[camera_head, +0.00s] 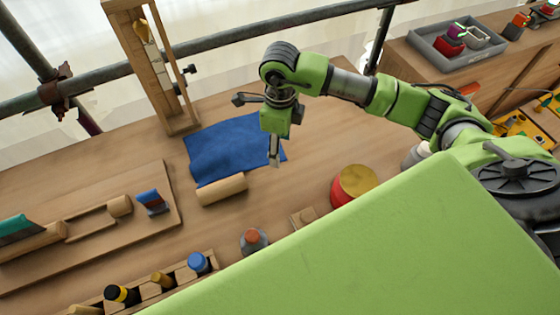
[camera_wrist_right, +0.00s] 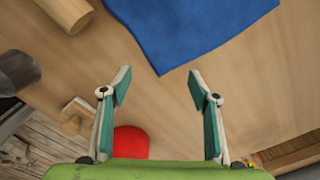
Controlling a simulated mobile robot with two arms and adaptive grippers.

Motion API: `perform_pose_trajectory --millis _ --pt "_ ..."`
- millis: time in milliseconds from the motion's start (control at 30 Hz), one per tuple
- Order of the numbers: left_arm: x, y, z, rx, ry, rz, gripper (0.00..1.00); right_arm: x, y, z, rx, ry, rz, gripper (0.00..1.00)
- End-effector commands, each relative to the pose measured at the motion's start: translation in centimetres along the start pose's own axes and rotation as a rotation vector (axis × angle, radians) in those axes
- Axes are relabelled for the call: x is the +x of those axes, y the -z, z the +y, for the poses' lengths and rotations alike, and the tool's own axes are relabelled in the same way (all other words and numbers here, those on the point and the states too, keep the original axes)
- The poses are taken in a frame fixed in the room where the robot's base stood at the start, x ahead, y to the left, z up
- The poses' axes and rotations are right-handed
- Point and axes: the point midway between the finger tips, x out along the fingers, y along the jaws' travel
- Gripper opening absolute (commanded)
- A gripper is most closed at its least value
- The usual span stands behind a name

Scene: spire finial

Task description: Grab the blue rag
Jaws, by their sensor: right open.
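The blue rag (camera_head: 225,145) lies flat on the wooden table, in front of a wooden frame. It also shows at the top of the right wrist view (camera_wrist_right: 190,25), with one corner pointing toward the fingers. My right gripper (camera_head: 275,160) hangs over the rag's right edge in the head view. In the right wrist view its two fingers (camera_wrist_right: 158,85) are apart and nothing is between them; the rag's corner lies just beyond the fingertips. The height of the fingertips over the table is hard to tell. My left gripper is not in view.
A wooden cylinder (camera_head: 222,189) lies by the rag's front edge. A red tin with a golden top (camera_head: 354,186) stands to the right. A wooden frame (camera_head: 165,80) stands behind the rag, and a metal pipe (camera_head: 240,42) runs along the back. Bare table lies right of the rag.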

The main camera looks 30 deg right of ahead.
Motion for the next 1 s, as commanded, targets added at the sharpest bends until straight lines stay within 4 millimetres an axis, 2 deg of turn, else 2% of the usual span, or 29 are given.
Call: perform_pose_trajectory --millis 33,200,767,1000 --pt "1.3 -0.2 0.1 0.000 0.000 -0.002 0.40 1.4 0.0 0.1 0.000 -0.001 0.000 0.56" --pt "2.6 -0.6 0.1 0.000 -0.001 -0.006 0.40 2.9 0.0 0.0 0.000 0.000 -0.001 0.56" --pt "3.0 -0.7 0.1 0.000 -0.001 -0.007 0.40 3.4 0.0 0.0 0.000 0.000 0.000 0.56" --pt "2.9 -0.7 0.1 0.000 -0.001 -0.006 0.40 3.3 0.0 0.1 -0.001 -0.002 0.001 0.27"
